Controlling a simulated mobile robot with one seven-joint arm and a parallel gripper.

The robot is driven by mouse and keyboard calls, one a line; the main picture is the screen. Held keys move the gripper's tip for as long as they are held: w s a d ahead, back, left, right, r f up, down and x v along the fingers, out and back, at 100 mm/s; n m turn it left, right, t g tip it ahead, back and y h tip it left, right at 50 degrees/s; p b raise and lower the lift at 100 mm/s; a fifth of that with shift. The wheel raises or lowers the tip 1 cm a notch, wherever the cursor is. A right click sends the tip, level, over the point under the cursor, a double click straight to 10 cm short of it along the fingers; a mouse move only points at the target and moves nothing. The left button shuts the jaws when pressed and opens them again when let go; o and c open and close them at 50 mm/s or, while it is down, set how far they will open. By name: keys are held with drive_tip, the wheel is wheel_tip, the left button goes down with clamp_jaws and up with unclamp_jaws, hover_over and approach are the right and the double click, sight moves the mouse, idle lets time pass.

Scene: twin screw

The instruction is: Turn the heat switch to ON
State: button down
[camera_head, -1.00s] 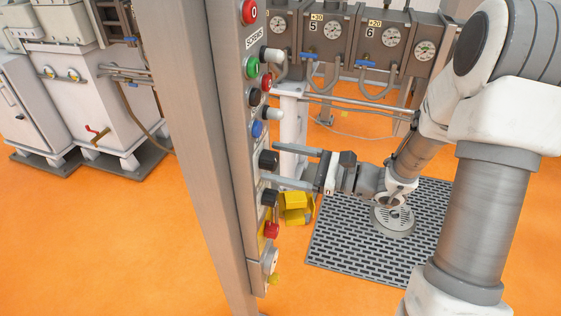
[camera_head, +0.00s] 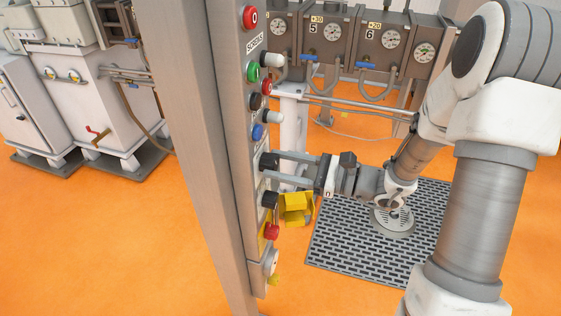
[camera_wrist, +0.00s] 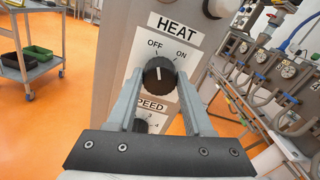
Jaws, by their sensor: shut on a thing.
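The heat switch is a round black knob (camera_wrist: 159,75) with a white pointer line, under a HEAT label with OFF at upper left and ON at upper right. In the wrist view its pointer line is close to upright in the picture, on the OFF side rather than at ON. My gripper (camera_wrist: 161,84) is shut on the knob, one finger on each side. In the head view my gripper (camera_head: 279,165) reaches from the right to the same knob (camera_head: 267,161) on the panel's side. The fingers partly hide the knob's edges.
Other buttons and knobs line the panel above and below, including a blue button (camera_head: 257,131), a black knob (camera_head: 269,200) and a red button (camera_head: 271,232). A SPEED knob (camera_wrist: 141,126) sits just below, partly hidden. Gauges and pipes stand behind.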

drive_tip(key=m+p, duration=0.1)
drive_tip(key=p, duration=0.1)
drive_tip(key=m+p, duration=0.1)
drive_tip(key=m, duration=0.1)
drive_tip(key=shift+r+p, duration=0.3)
drive_tip(key=shift+p, duration=0.1)
drive_tip(key=m+p, duration=0.2)
drive_tip(key=p, duration=0.1)
drive_tip(key=shift+m, duration=0.3)
drive_tip(key=m+p, duration=0.4)
drive_tip(key=shift+f, duration=0.15)
drive_tip(key=shift+f+m+p, duration=0.1)
drive_tip(key=shift+m+p, duration=0.6)
drive_tip(key=shift+m, duration=0.1)
drive_tip(key=shift+f, duration=0.1)
drive_tip(key=shift+c, duration=1.5)
unclamp_jaws()
drive_tip(key=shift+d, duration=0.1)
